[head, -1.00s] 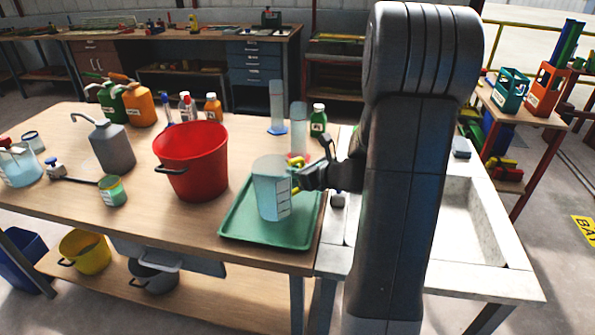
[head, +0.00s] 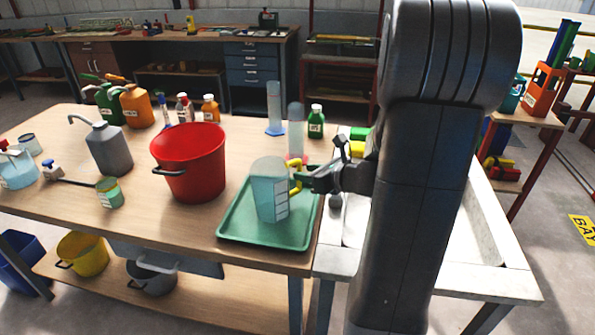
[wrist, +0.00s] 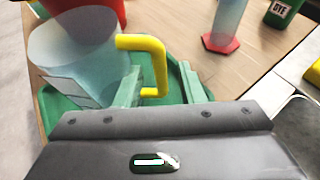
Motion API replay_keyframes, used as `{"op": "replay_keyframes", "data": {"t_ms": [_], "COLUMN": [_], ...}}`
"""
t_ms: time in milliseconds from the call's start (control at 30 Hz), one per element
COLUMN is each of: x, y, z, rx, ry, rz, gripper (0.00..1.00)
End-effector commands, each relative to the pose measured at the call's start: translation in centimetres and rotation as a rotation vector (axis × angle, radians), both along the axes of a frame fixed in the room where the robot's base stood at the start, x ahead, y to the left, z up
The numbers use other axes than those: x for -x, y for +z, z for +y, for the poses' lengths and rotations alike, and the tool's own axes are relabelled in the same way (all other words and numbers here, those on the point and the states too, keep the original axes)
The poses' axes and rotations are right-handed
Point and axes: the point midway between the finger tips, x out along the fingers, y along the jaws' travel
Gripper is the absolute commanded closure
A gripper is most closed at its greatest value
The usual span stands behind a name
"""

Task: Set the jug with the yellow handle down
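The jug (head: 268,200) is clear and bluish, with a yellow handle (head: 295,176) and a white label. It stands upright on the green tray (head: 235,232), near the table's right end. In the wrist view the jug (wrist: 72,55) is at the left, with its yellow handle (wrist: 156,68) toward me. My gripper (wrist: 162,88) is open, with one finger on each side of the handle and visible gaps. In the head view my gripper (head: 308,180) is just right of the handle. The jug's lower part is partly hidden in the wrist view.
A red bucket (head: 190,165) stands left of the tray. A clear cylinder with a red base (head: 296,130) is behind the jug, and a green bottle (head: 316,122) is near it. The sink unit (head: 340,262) adjoins at the right.

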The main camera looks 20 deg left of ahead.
Motion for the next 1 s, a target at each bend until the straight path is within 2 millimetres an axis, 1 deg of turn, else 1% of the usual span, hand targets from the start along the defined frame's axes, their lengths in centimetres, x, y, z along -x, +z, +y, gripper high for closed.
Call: {"op": "replay_keyframes", "data": {"t_ms": [33, 100, 200, 333, 500, 1000], "x": [0.3, 0.8, 1.4, 1.9, 2.2, 2.2], "y": [0.5, 1.1, 1.8, 2.3, 2.6, 2.6], "z": [-1.1, -2.4, -4.0, -5.3, -5.9, -5.9], "rx": [0.001, 0.000, 0.001, 0.001, 0.000, 0.001], "ry": [-0.004, -0.004, -0.003, -0.002, 0.001, 0.001], "rz": [-0.004, -0.004, -0.002, -0.003, 0.000, 0.000], "gripper": [0.65, 0.65, 0.65, 0.65, 0.65, 0.65]}}
